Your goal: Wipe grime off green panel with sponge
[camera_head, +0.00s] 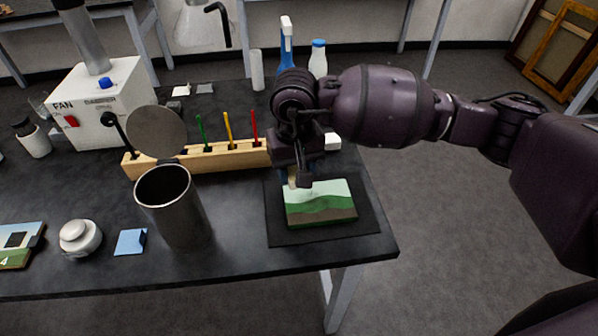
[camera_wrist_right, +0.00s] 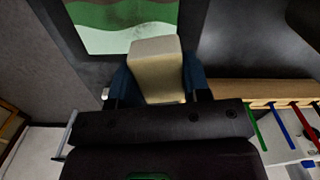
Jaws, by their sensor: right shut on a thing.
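The green panel (camera_head: 320,207) lies flat on a dark mat (camera_head: 364,228) at the right end of the black table. It has a pale top band and green hill bands; part of it also shows in the right wrist view (camera_wrist_right: 125,38). My right gripper (camera_head: 298,180) is above the panel's far left edge. In the wrist view it is shut on a pale cream sponge (camera_wrist_right: 158,72), held between blue fingers. I cannot tell whether the sponge touches the panel. My left gripper is not in view.
An open metal bin (camera_head: 176,207) with raised lid stands left of the mat. A wooden rack (camera_head: 220,157) with colored tools is behind it. A blue spray bottle (camera_head: 286,48) and a white bottle (camera_head: 318,60) stand at the back. A fan box (camera_head: 103,105), jar (camera_head: 80,238) and blue square (camera_head: 130,242) are further left.

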